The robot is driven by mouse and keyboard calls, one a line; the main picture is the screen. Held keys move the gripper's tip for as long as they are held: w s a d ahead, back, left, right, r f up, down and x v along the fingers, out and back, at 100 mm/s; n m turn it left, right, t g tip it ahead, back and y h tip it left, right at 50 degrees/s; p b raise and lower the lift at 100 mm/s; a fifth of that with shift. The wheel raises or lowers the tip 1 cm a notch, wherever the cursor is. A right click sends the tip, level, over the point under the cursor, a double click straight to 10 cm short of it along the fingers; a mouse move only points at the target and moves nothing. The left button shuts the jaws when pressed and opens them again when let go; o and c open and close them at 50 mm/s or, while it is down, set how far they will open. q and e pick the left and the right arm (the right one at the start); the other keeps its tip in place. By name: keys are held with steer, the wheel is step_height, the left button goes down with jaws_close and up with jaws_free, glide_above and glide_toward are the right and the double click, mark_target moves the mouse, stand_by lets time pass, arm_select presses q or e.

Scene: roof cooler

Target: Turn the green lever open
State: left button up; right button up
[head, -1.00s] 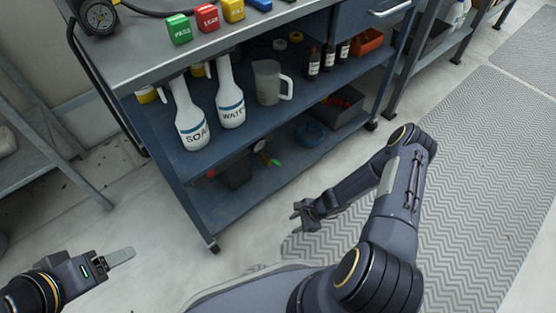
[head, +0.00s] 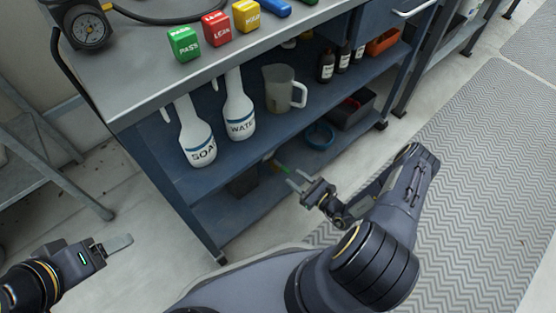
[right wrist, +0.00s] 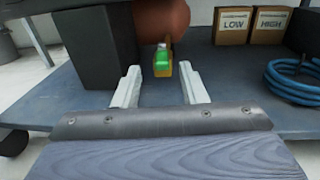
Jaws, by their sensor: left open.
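The green lever (right wrist: 161,57), with yellow around its lower part, shows in the right wrist view below a reddish-brown rounded body (right wrist: 160,17). In the head view a small green piece (head: 285,169) shows on the cart's bottom shelf. My right gripper (head: 294,180) is open and empty at the front of that shelf. In the right wrist view its two fingers (right wrist: 160,84) stand apart, with the lever ahead between their tips, apparently not touching. My left gripper (head: 122,243) is at the lower left, away from the cart, open and empty.
Right of the lever in the right wrist view are boxes marked LOW (right wrist: 233,25) and HIGH (right wrist: 269,25) and a blue coiled hose (right wrist: 292,80). A dark block (right wrist: 109,45) stands at left. The cart's middle shelf, holding bottles and a jug (head: 281,88), hangs above.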

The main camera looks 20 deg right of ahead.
mark_target(281, 166)
steer(key=b+x, duration=0.2)
steer(key=x, duration=0.5)
steer(key=shift+d, duration=0.1)
steer(key=shift+w+r+b, duration=0.1)
steer(key=shift+w+b, duration=0.2)
steer(key=shift+w, duration=0.05)
jaws_close()
